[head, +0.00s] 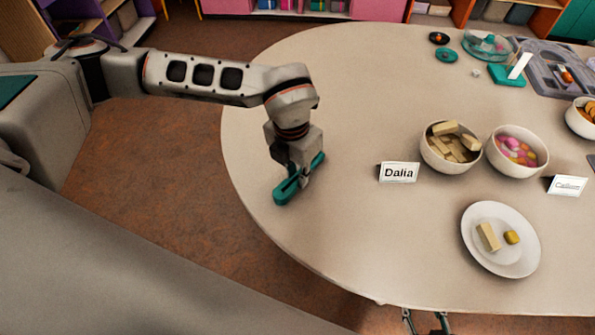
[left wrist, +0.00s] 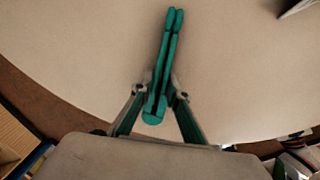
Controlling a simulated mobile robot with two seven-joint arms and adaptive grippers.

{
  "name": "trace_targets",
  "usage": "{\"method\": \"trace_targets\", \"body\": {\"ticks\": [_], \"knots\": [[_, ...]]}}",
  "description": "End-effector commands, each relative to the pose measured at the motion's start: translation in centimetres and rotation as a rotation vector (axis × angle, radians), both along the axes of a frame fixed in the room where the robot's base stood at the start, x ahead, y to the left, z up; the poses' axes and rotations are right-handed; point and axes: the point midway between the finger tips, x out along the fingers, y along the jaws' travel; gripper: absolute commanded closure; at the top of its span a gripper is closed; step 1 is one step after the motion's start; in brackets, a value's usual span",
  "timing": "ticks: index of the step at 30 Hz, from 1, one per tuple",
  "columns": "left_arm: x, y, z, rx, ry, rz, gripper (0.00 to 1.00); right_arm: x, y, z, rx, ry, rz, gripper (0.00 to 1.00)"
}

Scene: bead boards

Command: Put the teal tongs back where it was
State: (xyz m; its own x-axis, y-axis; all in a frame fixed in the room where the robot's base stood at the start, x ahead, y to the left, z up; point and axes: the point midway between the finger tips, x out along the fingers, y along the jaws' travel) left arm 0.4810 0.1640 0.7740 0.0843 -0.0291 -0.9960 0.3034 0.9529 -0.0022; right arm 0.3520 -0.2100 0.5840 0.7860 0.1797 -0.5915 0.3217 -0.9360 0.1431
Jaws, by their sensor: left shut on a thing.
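The teal tongs (head: 286,192) are at the left edge of the table, in the jaws of my left gripper (head: 302,178). In the left wrist view the tongs (left wrist: 167,55) lie lengthwise between the two fingers of my left gripper (left wrist: 160,92), which close on them near their rounded end. Their two arms point away from the wrist and lie close together. I cannot tell whether the tongs touch the tabletop. Dark jointed parts at the bottom edge of the head view look like my right gripper (head: 427,324); they are mostly cut off.
On the table (head: 340,110) are a "Dalia" card (head: 398,172), a bowl of wooden blocks (head: 436,166), a bowl of pink beads (head: 500,165), and a plate (head: 485,262) with two pieces. A teal holder (head: 507,80) and a grey tray (head: 540,75) stand far right. The table's left part is clear.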

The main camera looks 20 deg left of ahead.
Motion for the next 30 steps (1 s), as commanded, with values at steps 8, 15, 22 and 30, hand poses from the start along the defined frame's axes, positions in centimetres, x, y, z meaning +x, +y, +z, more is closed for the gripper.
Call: {"method": "trace_targets", "body": {"ticks": [8,15,22,30], "knots": [[0.0,0.0,-0.1,0.000,0.000,0.000,0.65,0.5,0.0,0.5,0.001,-0.012,0.000,0.60],[0.0,0.0,0.4,0.000,-0.001,0.000,0.65,0.5,-0.1,0.3,-0.002,-0.010,0.000,0.60],[-0.2,0.1,3.4,0.000,-0.003,0.000,0.65,0.4,-0.1,0.3,-0.001,-0.009,0.000,0.60],[-0.5,0.2,6.9,0.000,-0.002,0.000,0.65,0.4,0.0,0.3,0.000,-0.009,-0.001,0.60]]}}
